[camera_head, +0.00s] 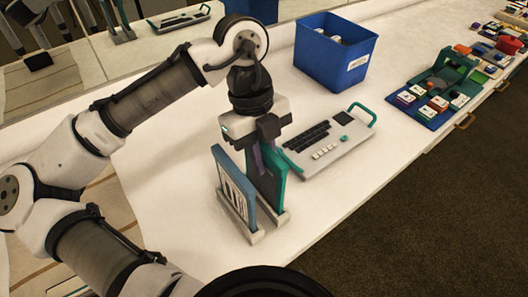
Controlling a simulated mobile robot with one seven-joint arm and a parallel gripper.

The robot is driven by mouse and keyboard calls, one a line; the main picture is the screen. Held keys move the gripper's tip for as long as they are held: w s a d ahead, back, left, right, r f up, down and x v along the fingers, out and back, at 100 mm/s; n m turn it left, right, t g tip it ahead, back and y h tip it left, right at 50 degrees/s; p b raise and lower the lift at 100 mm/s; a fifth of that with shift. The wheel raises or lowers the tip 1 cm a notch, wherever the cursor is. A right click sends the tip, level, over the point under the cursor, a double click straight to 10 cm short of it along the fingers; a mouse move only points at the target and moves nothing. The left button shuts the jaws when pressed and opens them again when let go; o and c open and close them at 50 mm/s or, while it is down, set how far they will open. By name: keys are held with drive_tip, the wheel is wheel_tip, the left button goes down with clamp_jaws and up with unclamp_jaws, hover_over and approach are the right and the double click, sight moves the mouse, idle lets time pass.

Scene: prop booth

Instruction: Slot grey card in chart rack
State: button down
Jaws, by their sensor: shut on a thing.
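The chart rack (256,237) stands on the white counter, with pale grey feet, a blue upright panel (243,205) on the left and a teal upright panel (279,178) on the right. My gripper (262,143) is above the rack, pointing down, shut on the grey card (257,163). The card is dark and upright, its lower part between the two panels. Its lower edge is hidden by the blue panel, so I cannot tell whether it touches the rack's base.
A grey keyboard-like device (318,153) with a teal handle lies close to the right of the rack. A blue bin (333,55) stands behind it. A green and blue tray (416,111) with small boxes is farther right. Bare counter lies in front.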

drive_tip(key=shift+f, duration=0.25)
drive_tip(key=c, duration=1.3)
unclamp_jaws()
drive_tip(key=shift+r, duration=0.1)
wheel_tip(320, 180, up, 7)
drive_tip(key=p, duration=0.7)
